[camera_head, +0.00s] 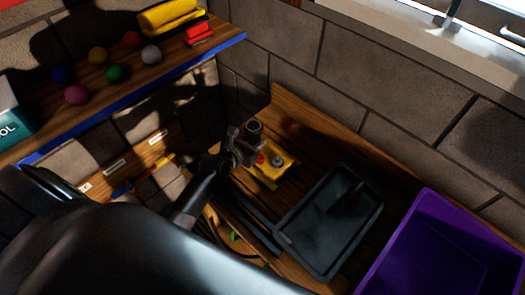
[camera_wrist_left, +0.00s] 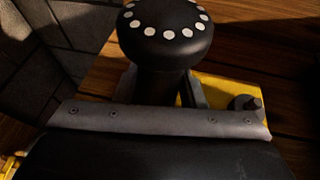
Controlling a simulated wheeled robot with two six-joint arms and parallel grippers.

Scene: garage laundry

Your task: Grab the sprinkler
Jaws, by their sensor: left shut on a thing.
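The sprinkler (camera_wrist_left: 165,35) shows in the left wrist view as a black, round head with a ring of white dots on a dark stem. In the head view the same dark piece (camera_head: 254,128) stands at the end of my left arm. My left gripper (camera_head: 243,146) is shut on the stem, below the head; its dark fingers (camera_wrist_left: 160,88) show on both sides of it. The fingers and wrist hide the lower part of the sprinkler. I cannot tell whether it touches the bench. My right gripper is not in view.
A yellow object with a grey knob (camera_head: 278,161) lies on the wooden bench (camera_head: 302,125) close by the gripper. A black tray (camera_head: 325,225) and a purple bin (camera_head: 450,255) stand to the right. A blue-edged shelf (camera_head: 130,82) with several balls is at upper left. Block walls close the corner.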

